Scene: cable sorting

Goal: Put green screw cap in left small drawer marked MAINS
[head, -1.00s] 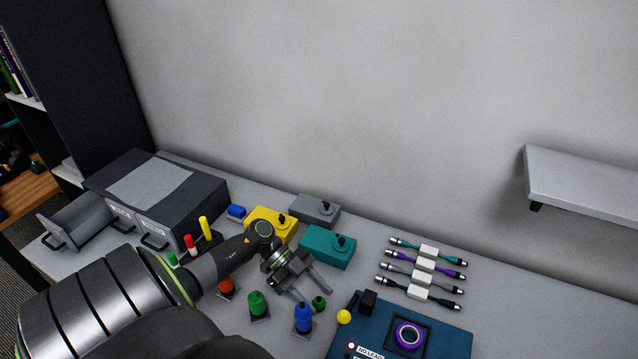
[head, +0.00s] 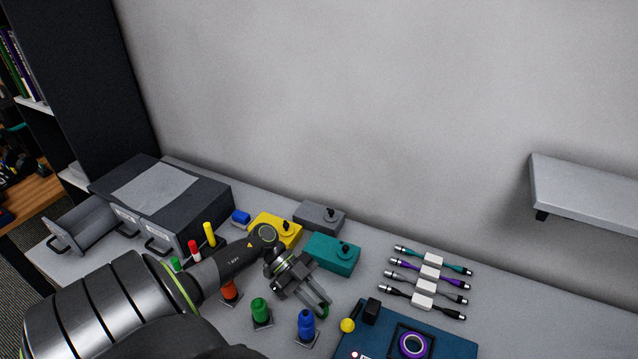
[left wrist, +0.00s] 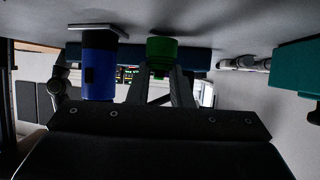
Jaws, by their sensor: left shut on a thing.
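The green screw cap (head: 324,311) is small and dark green, mostly hidden by my left gripper's fingertips in the head view. In the left wrist view the green screw cap (left wrist: 161,48) sits between the fingertips. My left gripper (head: 320,304) is shut on it, low at the table, just right of the blue bottle (head: 306,323). The dark cabinet (head: 188,190) stands at the far left. Its left small drawer (head: 82,226) is pulled out and looks empty; its marking is not readable here. My right gripper is not in view.
A green bottle (head: 261,311), an orange one (head: 229,291) and upright markers (head: 209,234) stand between gripper and cabinet. Yellow (head: 277,229), grey (head: 320,217) and teal (head: 331,252) boxes lie behind. A blue board (head: 450,346) and cables (head: 432,273) are at the right.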

